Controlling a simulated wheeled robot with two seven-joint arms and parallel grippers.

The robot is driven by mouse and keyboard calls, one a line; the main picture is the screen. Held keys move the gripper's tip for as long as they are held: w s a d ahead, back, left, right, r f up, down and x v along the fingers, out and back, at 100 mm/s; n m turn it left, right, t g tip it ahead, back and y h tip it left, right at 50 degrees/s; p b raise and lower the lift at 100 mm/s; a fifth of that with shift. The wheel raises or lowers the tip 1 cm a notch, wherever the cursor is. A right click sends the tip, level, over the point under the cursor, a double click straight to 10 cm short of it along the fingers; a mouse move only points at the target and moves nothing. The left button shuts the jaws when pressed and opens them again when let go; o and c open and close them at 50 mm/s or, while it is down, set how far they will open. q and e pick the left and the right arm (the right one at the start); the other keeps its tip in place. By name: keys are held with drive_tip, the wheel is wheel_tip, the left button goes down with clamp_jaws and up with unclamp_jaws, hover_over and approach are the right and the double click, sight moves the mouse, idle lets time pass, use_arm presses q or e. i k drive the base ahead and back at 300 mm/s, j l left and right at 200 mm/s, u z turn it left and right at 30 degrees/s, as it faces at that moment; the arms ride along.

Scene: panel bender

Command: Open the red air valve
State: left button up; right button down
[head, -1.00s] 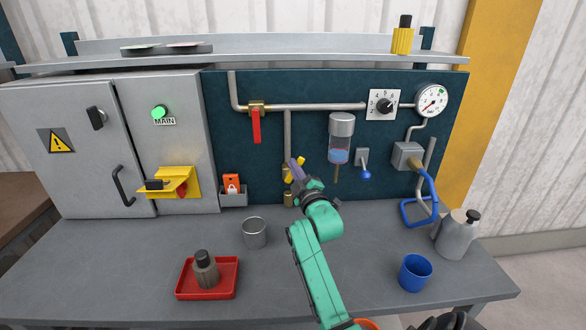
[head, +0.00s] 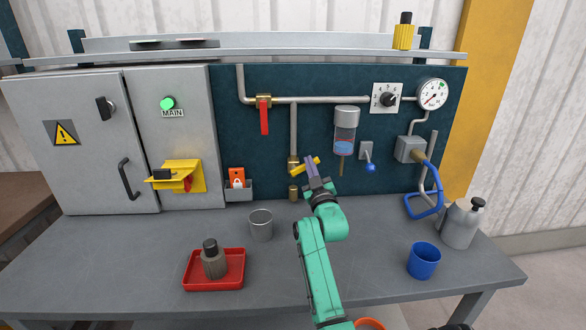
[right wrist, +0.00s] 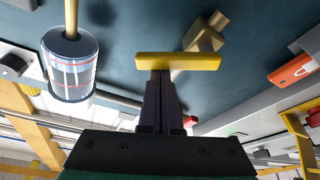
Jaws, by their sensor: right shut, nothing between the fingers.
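The red valve handle (head: 264,120) hangs straight down from a brass valve body (head: 263,101) on the upper pipe in the head view. A brass valve with a yellow handle (head: 297,169) sits lower on the branch pipe, its handle tilted up to the right. My right gripper (head: 313,172) is shut and empty just in front of the yellow handle, right of and below the red one. In the right wrist view, the shut fingers (right wrist: 160,80) point at the yellow handle (right wrist: 178,62); whether they touch it I cannot tell. My left gripper is out of view.
The filter bowl (head: 345,135) and a blue-tipped lever (head: 369,166) are right of my gripper. A metal cup (head: 261,225), a red tray (head: 235,278) with a bottle, a blue cup (head: 424,261) and a grey can (head: 461,224) stand on the bench.

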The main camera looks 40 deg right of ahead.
sight(262, 104)
drive_tip(key=k+j, duration=0.65)
drive_tip(key=j, duration=0.2)
